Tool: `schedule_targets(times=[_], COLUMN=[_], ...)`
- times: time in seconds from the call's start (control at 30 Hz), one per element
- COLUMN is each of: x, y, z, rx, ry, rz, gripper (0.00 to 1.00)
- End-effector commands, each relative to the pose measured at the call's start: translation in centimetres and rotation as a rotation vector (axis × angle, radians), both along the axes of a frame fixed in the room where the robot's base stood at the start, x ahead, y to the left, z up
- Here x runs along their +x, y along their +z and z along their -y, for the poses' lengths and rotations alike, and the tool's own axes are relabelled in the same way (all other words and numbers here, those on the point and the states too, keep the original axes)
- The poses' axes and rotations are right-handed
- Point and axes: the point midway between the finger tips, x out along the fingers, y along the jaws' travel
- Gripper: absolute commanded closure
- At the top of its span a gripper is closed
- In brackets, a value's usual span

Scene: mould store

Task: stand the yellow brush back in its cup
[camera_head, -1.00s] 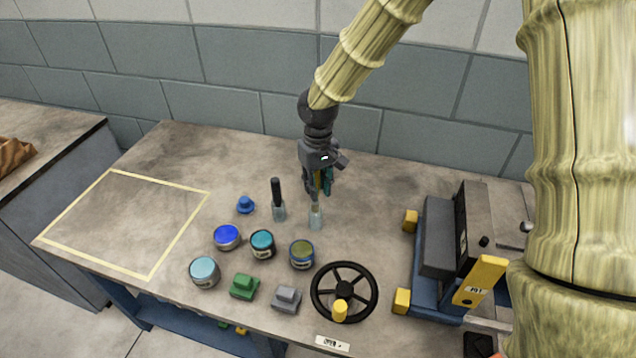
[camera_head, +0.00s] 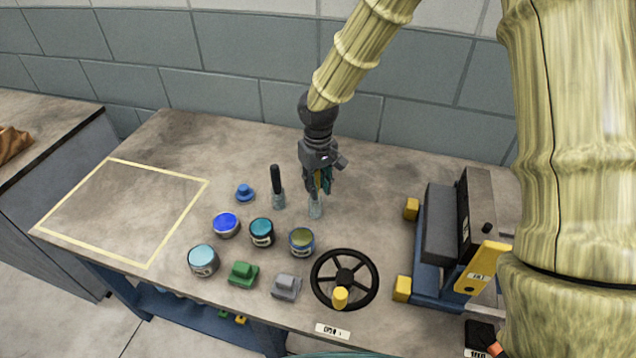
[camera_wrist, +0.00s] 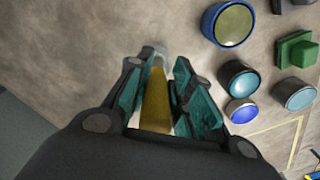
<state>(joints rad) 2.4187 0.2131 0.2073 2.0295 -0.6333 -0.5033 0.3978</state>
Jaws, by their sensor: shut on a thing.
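My gripper (camera_head: 318,186) is over the middle of the bench, pointing down. Its teal fingers are shut on the yellow brush (camera_wrist: 155,108), which shows between them in the wrist view. The clear cup (camera_head: 315,210) stands upright on the bench directly beneath the fingers; part of it also shows beyond the brush in the wrist view (camera_wrist: 157,57). The brush's lower end meets the cup's mouth in the picture. The fingers hide how deep the brush sits in it.
A black brush (camera_head: 276,180) stands in another clear cup (camera_head: 278,200) close left. Several paint jars, a green block (camera_head: 243,273), a grey block (camera_head: 286,287) and a black handwheel (camera_head: 345,252) lie in front. A blue-grey vise-like device (camera_head: 436,240) stands right. The taped square (camera_head: 160,265) is empty.

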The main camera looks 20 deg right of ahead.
Motion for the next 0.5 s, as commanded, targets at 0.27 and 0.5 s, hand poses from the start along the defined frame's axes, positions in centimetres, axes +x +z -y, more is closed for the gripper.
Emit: schedule_targets(times=[0.27,0.5], x=[0.00,0.00], y=[0.02,0.06], z=[0.00,0.00], rx=[0.000,0.000], ry=[0.000,0.000], rz=[0.000,0.000], gripper=[0.53,0.53])
